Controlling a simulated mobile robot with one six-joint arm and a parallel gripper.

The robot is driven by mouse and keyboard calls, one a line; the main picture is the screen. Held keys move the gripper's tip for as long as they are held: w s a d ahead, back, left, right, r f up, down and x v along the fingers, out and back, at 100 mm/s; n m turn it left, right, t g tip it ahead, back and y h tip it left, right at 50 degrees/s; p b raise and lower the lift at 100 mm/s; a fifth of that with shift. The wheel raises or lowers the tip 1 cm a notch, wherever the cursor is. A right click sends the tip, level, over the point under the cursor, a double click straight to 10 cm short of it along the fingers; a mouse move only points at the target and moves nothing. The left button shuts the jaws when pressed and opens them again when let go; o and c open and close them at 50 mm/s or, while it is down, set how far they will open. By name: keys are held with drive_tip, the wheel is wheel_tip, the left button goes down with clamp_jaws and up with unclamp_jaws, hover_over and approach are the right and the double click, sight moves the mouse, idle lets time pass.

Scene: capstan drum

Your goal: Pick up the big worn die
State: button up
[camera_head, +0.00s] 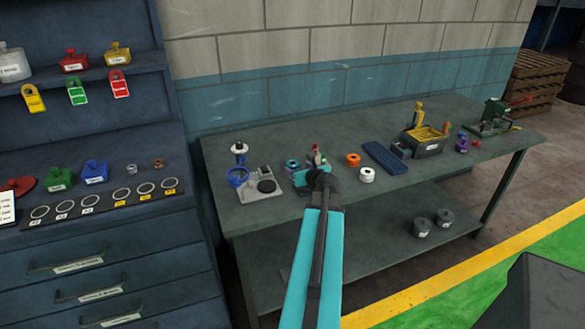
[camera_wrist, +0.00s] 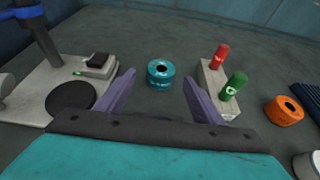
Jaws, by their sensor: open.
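I cannot tell for sure which piece is the big worn die. A teal ring-shaped piece (camera_wrist: 161,74) with a dark centre hole and small lettering sits on the bench ahead of my gripper (camera_wrist: 159,82), between its purple fingers in the wrist view and apart from them. An orange ring (camera_wrist: 285,110) sits to the right, also in the head view (camera_head: 353,159). A white ring (camera_head: 367,174) stands nearer the bench's front edge. My gripper is open and empty.
Left of my gripper is a grey stand with a black disc (camera_wrist: 70,97). At right, a block holds a red (camera_wrist: 221,55) and a green cylinder (camera_wrist: 234,86). Dark cylinders (camera_head: 421,227) sit on the lower shelf.

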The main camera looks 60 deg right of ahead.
sight(294, 165)
drive_tip(key=shift+w+d, duration=0.1)
drive_tip(key=shift+p+x, duration=0.4)
drive_tip(key=shift+x, duration=0.5)
drive_tip(key=shift+p+x, duration=0.4)
drive_tip(key=shift+x, duration=1.2)
drive_tip(key=shift+f, duration=0.1)
clamp_jaws()
